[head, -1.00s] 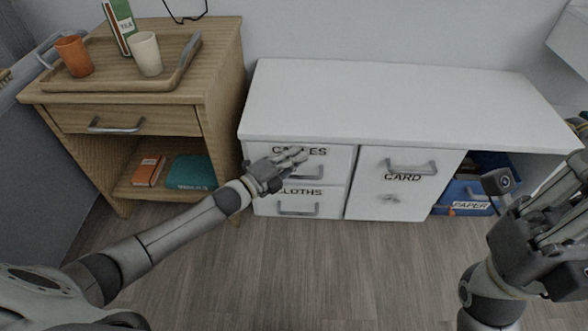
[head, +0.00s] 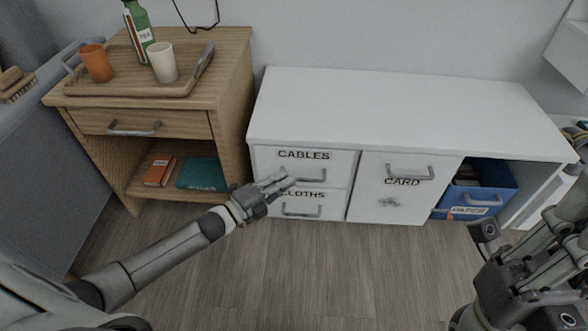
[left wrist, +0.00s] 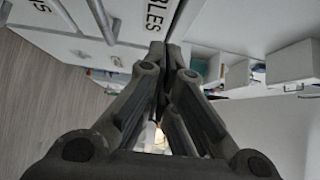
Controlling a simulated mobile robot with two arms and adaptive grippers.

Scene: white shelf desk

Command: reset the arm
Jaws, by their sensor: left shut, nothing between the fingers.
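My left gripper (head: 280,182) is shut and empty. It is in front of the white desk's drawers, overlapping the left part of the cables drawer handle in the head view; I cannot tell if it touches. In the left wrist view its fingers (left wrist: 166,52) meet at the tips, with the drawer lettering just beyond. The cables drawer (head: 268,166) and the cloths drawer (head: 330,207) below it look closed. My right gripper (head: 562,240) is partly in view at the right edge; its finger opening is not clear.
The white desk (head: 390,105) has a bare top, a closed card door (head: 420,200) and a blue paper bin (head: 505,190) in its open bay. A wooden cabinet (head: 235,75) at left bears a tray (head: 120,88) with two cups and a green bottle. The floor in front is clear.

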